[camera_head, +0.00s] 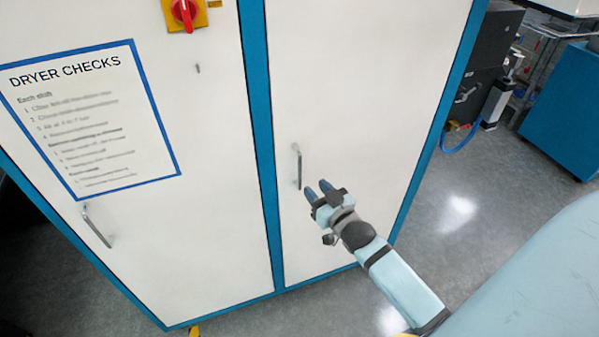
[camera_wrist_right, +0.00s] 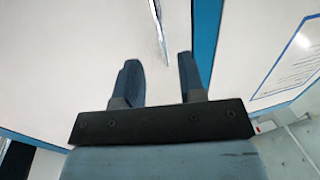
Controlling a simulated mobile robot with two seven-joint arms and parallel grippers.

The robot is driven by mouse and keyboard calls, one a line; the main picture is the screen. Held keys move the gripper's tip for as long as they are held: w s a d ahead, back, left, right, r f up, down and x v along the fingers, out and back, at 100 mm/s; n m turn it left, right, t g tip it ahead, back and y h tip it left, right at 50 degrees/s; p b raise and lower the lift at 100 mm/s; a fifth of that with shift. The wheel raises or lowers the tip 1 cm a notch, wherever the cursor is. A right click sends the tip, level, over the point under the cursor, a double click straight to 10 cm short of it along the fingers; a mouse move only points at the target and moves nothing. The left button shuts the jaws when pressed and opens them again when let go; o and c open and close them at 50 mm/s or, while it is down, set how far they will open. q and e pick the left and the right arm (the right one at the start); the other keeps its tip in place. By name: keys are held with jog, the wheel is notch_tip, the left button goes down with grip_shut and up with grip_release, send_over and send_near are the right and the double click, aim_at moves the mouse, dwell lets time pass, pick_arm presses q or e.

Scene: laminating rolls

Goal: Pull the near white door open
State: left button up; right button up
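A cabinet with blue framing has two white doors, both looking shut. The right white door (camera_head: 345,90) has a vertical metal bar handle (camera_head: 298,167). The left white door (camera_head: 190,220) has its own bar handle (camera_head: 97,227) and carries a sign. I cannot tell for certain which one is called near. My right gripper (camera_head: 318,190) is just right of and slightly below the right door's handle, apart from it. In the right wrist view the gripper (camera_wrist_right: 158,68) has its fingers spread with nothing between them, and the handle (camera_wrist_right: 158,25) shows beyond the fingertips. My left gripper is out of view.
A dryer checks sign (camera_head: 90,120) and a red rotary switch (camera_head: 184,12) are on the cabinet's left side. A dark machine (camera_head: 478,70) and a blue cabinet (camera_head: 570,110) stand at the right. The shiny grey floor (camera_head: 450,215) between is clear.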

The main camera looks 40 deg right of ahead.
aim_at(301, 173)
jog(key=w, duration=0.8)
jog(key=shift+w+d, duration=0.15)
jog(key=shift+w, duration=0.05)
grip_shut()
